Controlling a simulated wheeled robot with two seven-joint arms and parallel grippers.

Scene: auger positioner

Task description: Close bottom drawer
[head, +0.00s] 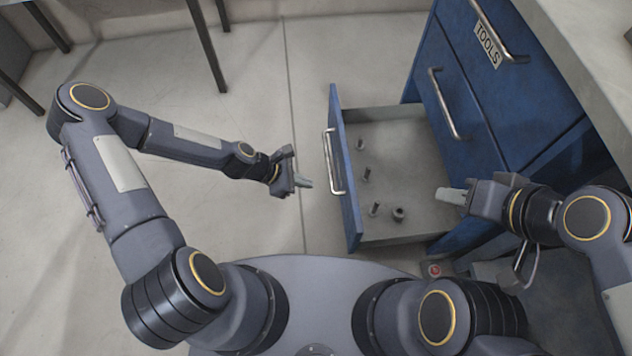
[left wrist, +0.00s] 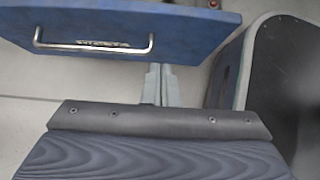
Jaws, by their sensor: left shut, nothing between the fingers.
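The bottom drawer (head: 347,178) of the blue cabinet is pulled out, its blue front facing left in the head view with a silver bar handle (head: 332,162). Several small metal parts lie in its grey tray. My left gripper (head: 306,184) is shut and empty, just left of the handle with a small gap. In the left wrist view the fingertips (left wrist: 158,72) lie near the lower edge of the blue drawer front (left wrist: 190,25), its handle (left wrist: 92,46) to the upper left. My right gripper (head: 442,195) is over the drawer's right part near the cabinet; its finger gap cannot be made out.
The blue cabinet (head: 440,70) holds closed drawers above, one labelled TOOLS, under a grey worktop (head: 570,40). Dark table legs (head: 207,45) stand at the upper left. The floor left of the drawer is clear apart from my left arm.

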